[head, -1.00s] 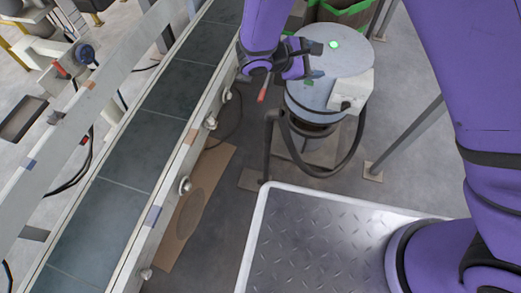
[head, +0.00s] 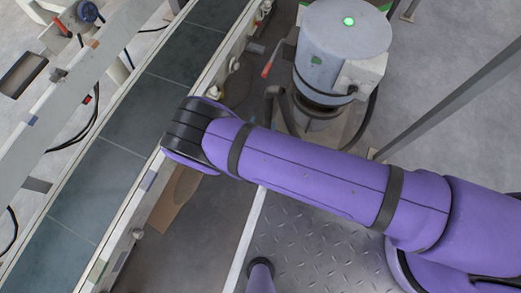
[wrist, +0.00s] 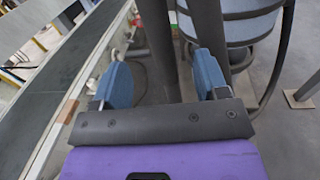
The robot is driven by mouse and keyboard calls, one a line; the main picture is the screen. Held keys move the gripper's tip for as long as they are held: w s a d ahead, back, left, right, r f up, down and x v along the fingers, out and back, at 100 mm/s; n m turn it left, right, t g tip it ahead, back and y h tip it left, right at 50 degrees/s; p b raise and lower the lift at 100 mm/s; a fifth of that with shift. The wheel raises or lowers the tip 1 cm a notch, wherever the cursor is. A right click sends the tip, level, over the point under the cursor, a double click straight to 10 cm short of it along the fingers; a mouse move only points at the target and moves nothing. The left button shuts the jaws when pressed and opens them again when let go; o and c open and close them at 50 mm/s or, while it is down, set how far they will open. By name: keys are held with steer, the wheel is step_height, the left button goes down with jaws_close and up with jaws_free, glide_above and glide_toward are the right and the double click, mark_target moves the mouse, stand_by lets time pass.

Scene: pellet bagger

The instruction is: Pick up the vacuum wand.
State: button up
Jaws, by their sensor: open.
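The vacuum wand (head: 269,108) looks like a dark grey upright tube beside the grey drum-shaped vacuum (head: 330,45). In the wrist view two dark tubes run down the picture. The left one (wrist: 156,35) shows between my fingers; the right one (wrist: 209,30) passes by the right finger. I cannot tell for sure which is wand and which is hose. My gripper (wrist: 160,62) is open, its two blue fingers spread apart with the left tube showing in the gap, apparently untouched. In the head view my arm hides the gripper and the wand's lower part.
A conveyor (head: 150,110) with a pale side rail runs along the left. A red-handled lever (head: 271,58) sticks out near it. A grey post (head: 450,95) slants at the right. Cardboard (head: 173,200) lies on the floor below the conveyor.

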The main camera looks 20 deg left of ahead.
mark_target(267, 109)
steer(key=shift+n+y, duration=0.6)
steer(key=w, duration=0.1)
steer(key=w+f, duration=0.1)
steer(key=w, duration=0.1)
steer(key=w+f, duration=0.1)
steer(key=shift+w+a+f, duration=0.1)
steer(key=shift+w+a, duration=0.05)
steer(key=shift+w+a+r, duration=0.15)
steer(key=shift+w, duration=1.2)
steer(key=shift+w+a+r, duration=0.1)
steer(key=shift+w+r, duration=0.05)
steer(key=shift+w, duration=1.2)
steer(key=c, duration=1.1)
